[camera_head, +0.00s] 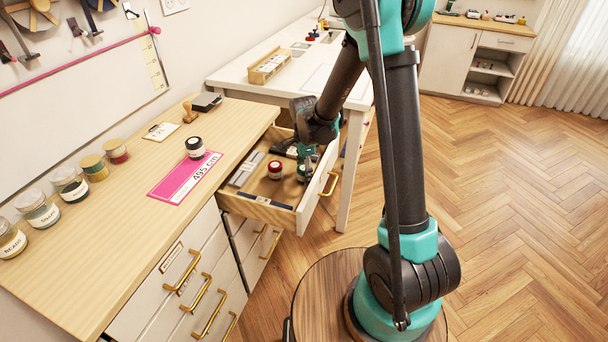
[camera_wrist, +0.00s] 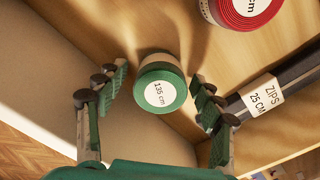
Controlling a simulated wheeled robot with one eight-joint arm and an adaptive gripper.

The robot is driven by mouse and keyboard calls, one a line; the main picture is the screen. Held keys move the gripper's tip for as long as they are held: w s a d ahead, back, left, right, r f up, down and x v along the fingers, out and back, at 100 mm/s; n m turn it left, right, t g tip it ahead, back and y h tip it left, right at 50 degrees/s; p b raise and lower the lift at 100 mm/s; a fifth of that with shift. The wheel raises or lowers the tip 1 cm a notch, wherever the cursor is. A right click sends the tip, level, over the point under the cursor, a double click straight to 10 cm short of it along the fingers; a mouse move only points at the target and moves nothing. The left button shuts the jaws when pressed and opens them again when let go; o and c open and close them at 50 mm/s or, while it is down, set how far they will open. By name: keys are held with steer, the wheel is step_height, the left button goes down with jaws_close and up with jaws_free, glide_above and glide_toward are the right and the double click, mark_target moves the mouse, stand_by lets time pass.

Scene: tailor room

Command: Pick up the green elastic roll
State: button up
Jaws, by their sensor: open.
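The green elastic roll (camera_wrist: 160,92) has a white label reading 135 cm and lies in the open drawer. In the wrist view it sits between the two fingers of my gripper (camera_wrist: 158,100), near one drawer wall. The fingers are apart, with a gap showing on each side of the roll. In the head view my gripper (camera_head: 305,160) reaches down into the drawer, and the green roll (camera_head: 302,172) shows only partly beneath it.
The open drawer (camera_head: 262,209) also holds a red roll (camera_head: 275,170); a ZIPS 25 CM pack (camera_wrist: 264,95) lies close to the right finger. A black roll (camera_head: 195,147) and a pink 495 cm strip (camera_head: 185,177) lie on the counter (camera_head: 130,215).

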steer(key=shift+c, duration=0.4)
steer(key=c, duration=1.1)
